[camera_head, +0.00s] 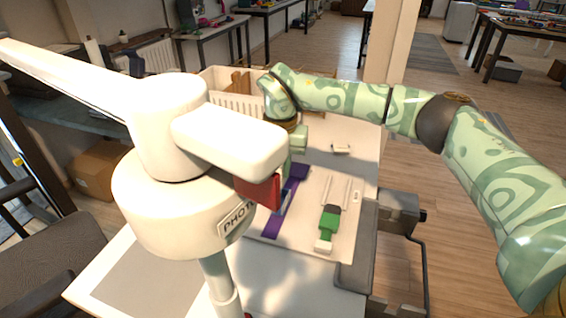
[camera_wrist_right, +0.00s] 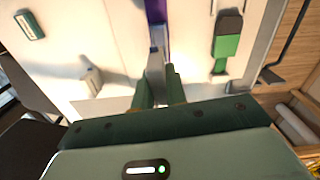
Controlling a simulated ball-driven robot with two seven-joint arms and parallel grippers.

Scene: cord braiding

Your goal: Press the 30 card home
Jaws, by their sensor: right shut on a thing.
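My right gripper (camera_head: 286,178) points down over the white board (camera_head: 305,225), partly hidden in the head view by a white fixture. In the right wrist view its green fingers (camera_wrist_right: 160,88) are shut on a slim grey piece (camera_wrist_right: 155,62). This piece lies in line with a purple strip (camera_wrist_right: 155,12), which also shows on the board in the head view (camera_head: 272,228). I cannot read a number 30 anywhere, so I cannot tell which thing is the 30 card. My left gripper is not in view.
A white fixture with a "PHOTO" label (camera_head: 236,216) stands in front and hides the board's left part. A red block (camera_head: 258,190) shows beside it. A green piece with a dark end (camera_head: 329,222) lies on the board's right. A white crate (camera_head: 235,104) stands behind.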

